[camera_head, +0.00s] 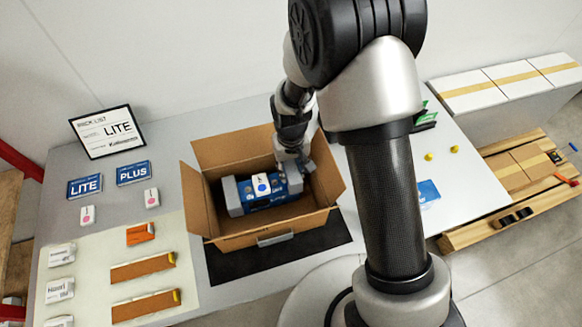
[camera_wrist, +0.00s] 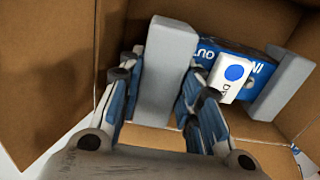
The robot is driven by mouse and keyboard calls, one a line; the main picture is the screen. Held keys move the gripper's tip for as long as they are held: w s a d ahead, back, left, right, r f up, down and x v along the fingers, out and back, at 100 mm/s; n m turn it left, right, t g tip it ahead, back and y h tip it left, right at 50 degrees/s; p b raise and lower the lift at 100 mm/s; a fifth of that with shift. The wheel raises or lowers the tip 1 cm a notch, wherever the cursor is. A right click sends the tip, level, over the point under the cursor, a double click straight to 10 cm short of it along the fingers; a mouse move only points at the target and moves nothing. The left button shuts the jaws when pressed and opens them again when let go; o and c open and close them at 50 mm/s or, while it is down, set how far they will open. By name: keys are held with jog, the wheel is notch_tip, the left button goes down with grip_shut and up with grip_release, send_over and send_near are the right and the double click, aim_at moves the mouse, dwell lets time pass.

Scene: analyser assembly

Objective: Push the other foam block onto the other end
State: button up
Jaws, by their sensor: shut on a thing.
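The blue analyser (camera_head: 262,205) lies inside the open cardboard box (camera_head: 245,242). It also shows in the wrist view (camera_wrist: 222,63), with a white label with a blue dot (camera_wrist: 231,76) on it. One grey foam block (camera_head: 232,197) sits on its left end in the head view; it shows at the right in the wrist view (camera_wrist: 280,84). My gripper (camera_wrist: 162,78) is shut on the other grey foam block (camera_wrist: 166,55), at the analyser's opposite end. That block stands against or around that end; how far it is on cannot be told. In the head view my gripper (camera_head: 296,166) reaches into the box's right side.
The box flaps are folded outward, and its walls are close around my gripper. A black mat (camera_head: 275,258) lies under the box. LITE (camera_head: 85,186) and PLUS (camera_head: 133,173) cards and several packets lie to the left. Yellow pieces (camera_head: 441,153) lie on the table to the right.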

jog(key=shift+f+b, duration=1.05)
jog(key=shift+f, duration=0.35)
dwell(0.9)
jog(key=o, duration=0.9)
jog(key=shift+o, duration=0.2)
jog(key=shift+r+p, duration=2.5)
jog(key=shift+r, duration=1.05)
jog(key=shift+c, duration=0.2)
